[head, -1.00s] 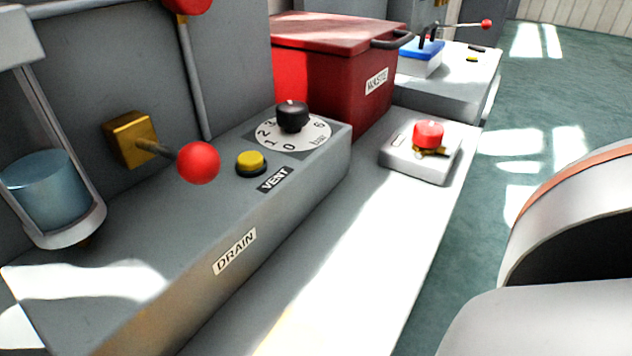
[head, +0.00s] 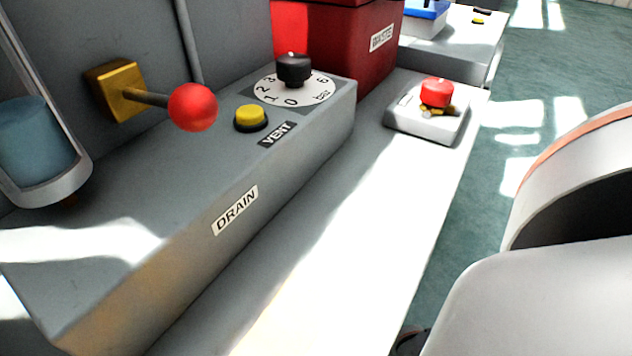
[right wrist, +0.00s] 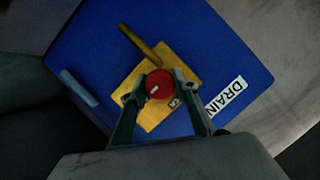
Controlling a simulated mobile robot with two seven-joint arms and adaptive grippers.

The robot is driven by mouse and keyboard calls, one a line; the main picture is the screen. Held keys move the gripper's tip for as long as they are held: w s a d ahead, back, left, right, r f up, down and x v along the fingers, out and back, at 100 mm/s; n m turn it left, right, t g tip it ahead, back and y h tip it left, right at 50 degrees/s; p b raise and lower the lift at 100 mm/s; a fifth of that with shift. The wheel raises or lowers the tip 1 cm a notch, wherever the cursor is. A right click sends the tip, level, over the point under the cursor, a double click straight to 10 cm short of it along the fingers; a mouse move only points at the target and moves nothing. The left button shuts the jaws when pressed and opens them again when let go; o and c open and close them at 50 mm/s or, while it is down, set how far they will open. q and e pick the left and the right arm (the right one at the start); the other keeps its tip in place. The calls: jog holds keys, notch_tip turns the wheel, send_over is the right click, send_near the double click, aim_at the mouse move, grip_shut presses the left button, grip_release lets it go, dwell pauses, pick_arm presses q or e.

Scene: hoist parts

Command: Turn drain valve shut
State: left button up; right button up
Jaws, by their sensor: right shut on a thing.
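In the right wrist view, a round red knob (right wrist: 158,84) sits over a yellow plate (right wrist: 152,118) on a blue panel (right wrist: 230,65). A white DRAIN label (right wrist: 228,98) is on the panel to the right. A brownish-yellow bar (right wrist: 140,45) lies at the upper left of the knob; I cannot tell whether they are joined. A letter on the plate is partly hidden. My right gripper (right wrist: 159,82) is shut on the red knob, one finger each side. It does not show in the head view. My left gripper is not in view.
In the head view, a grey console carries a red-ball lever (head: 193,107), yellow button (head: 251,117), black dial (head: 293,70) and another DRAIN label (head: 235,210). A red box marked WASTE (head: 350,45) and a red button unit (head: 437,93) stand beyond. A glass cylinder (head: 38,140) is at left.

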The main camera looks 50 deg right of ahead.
dwell(0.4)
jog(key=o, duration=1.1)
jog(key=v, duration=1.2)
